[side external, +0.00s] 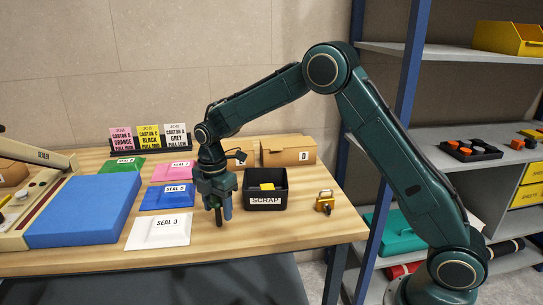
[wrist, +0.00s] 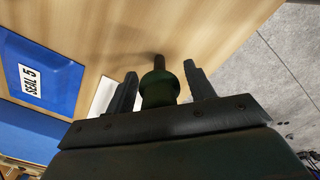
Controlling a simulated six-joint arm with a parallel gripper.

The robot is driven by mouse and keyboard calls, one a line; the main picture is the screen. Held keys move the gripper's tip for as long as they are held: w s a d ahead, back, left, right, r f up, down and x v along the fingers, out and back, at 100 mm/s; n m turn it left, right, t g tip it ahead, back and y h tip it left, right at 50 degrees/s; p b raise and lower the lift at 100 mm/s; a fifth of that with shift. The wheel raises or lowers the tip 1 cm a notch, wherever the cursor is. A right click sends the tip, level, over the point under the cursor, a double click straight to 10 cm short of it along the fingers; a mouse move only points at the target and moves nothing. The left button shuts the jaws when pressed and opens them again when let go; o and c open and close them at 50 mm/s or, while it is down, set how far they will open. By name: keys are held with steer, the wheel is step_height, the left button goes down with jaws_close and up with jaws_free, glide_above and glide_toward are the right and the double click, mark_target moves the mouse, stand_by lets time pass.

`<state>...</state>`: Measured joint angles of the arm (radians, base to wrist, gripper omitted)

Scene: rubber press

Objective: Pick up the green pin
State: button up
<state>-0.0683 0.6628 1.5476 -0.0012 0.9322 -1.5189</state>
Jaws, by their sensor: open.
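The green pin (wrist: 160,88) shows in the wrist view between the two fingers of my gripper (wrist: 160,74). It has a dark green, collared body and a thin brown tip pointing toward the top of the picture. A gap shows on each side of it, so the fingers are open around it and seem not to touch it. In the side external view my gripper (side external: 218,203) points down low over the wooden table, right of the blue and white seal pads. The pin is mostly hidden there by the fingers.
The black SCRAP bin (side external: 265,190), with yellow pieces inside, stands close right of my gripper. A white SEAL 3 pad (side external: 158,232) and a blue SEAL 5 pad (side external: 166,197) lie to the left. A small brass-coloured item (side external: 324,202) sits near the right table edge. The front table strip is clear.

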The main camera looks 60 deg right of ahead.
steer(key=shift+c, duration=0.4)
steer(key=c, duration=0.9)
steer(key=shift+o, duration=0.2)
steer(key=shift+r, duration=0.2)
step_height(320, 180, up, 20)
steer(key=shift+f, duration=0.15)
